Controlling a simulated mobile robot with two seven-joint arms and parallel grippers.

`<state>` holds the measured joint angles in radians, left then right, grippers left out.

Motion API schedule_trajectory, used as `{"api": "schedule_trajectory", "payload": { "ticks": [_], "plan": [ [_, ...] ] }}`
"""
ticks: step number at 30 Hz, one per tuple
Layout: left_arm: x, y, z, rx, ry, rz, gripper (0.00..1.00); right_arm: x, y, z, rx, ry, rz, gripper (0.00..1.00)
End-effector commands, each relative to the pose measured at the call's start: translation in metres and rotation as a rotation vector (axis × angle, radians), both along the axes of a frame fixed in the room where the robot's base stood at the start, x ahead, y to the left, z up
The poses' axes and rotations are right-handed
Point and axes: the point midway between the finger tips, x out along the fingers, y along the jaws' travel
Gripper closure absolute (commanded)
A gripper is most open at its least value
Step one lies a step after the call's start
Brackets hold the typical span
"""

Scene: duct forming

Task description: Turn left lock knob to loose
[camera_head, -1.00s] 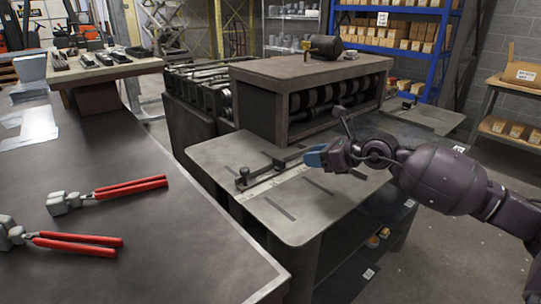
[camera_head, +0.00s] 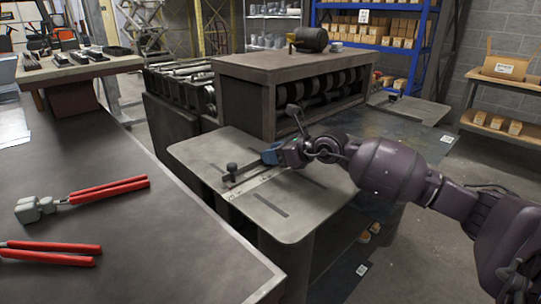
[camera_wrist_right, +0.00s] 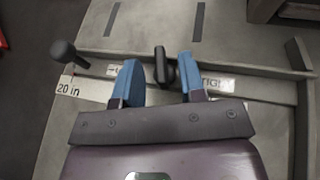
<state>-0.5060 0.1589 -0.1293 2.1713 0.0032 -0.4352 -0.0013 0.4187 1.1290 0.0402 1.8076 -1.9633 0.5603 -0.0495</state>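In the right wrist view, a dark upright lock knob (camera_wrist_right: 162,66) stands between the two blue fingertips of my right gripper (camera_wrist_right: 160,80). The fingers are apart, with a gap visible on each side of the knob. A partly covered label on its right seems to read "TIGHT" (camera_wrist_right: 217,84); the label on its left is mostly hidden by a finger. A round-headed black knob (camera_wrist_right: 63,51) stands further left, near a "20 in" mark. In the head view, my right gripper (camera_head: 271,154) is over the grey bench plate, right of the round-headed knob (camera_head: 231,169). My left gripper is not in view.
The slotted grey plate (camera_head: 300,225) carries a dark bar and a pale scale strip (camera_head: 262,181). A wooden-topped roller machine (camera_head: 290,66) stands behind it. A dark table (camera_head: 140,235) with red-handled tools (camera_head: 108,188) is at left.

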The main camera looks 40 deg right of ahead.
Motion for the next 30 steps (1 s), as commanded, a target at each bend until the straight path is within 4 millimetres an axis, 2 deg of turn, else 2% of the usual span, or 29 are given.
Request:
{"api": "schedule_trajectory", "payload": {
  "ticks": [12,20,30],
  "plan": [
    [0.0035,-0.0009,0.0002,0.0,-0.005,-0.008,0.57,0.0053,0.0017,-0.0015,0.0,-0.001,-0.001,0.63],
    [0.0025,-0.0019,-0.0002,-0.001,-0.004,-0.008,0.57,0.0051,0.0017,-0.0017,0.0,0.0,-0.001,1.0],
    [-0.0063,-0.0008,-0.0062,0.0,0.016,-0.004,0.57,0.0053,0.0013,-0.0037,-0.001,0.002,0.012,1.0]
  ]
}}
